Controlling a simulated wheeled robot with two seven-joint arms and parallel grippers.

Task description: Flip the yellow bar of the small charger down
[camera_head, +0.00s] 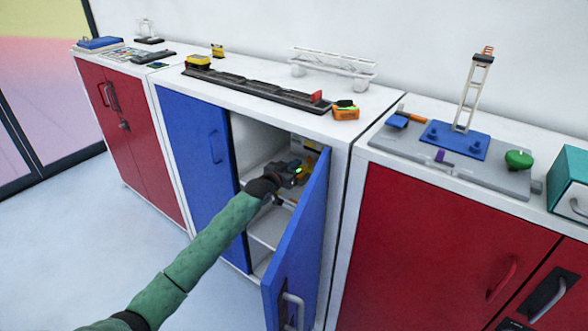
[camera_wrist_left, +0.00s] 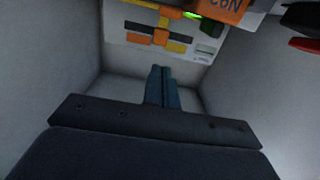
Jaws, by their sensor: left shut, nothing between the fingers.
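A white panel with yellow and orange bars, which looks like the small charger (camera_wrist_left: 116,37), is on the back wall inside the open blue cabinet. In the head view my arm and the door hide most of the panel. My left gripper (camera_head: 296,172) reaches into the cabinet. Its fingers (camera_wrist_left: 161,72) are shut and empty, with their tips below the panel in the wrist view. I cannot tell whether they touch it. My right gripper is not in view.
The open blue door (camera_head: 300,245) stands close to the right of my left arm. White shelves (camera_head: 268,228) lie below the gripper. An orange block with lettering (camera_wrist_left: 232,9) and a green light are near the panel's top right. The floor (camera_head: 70,240) is clear.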

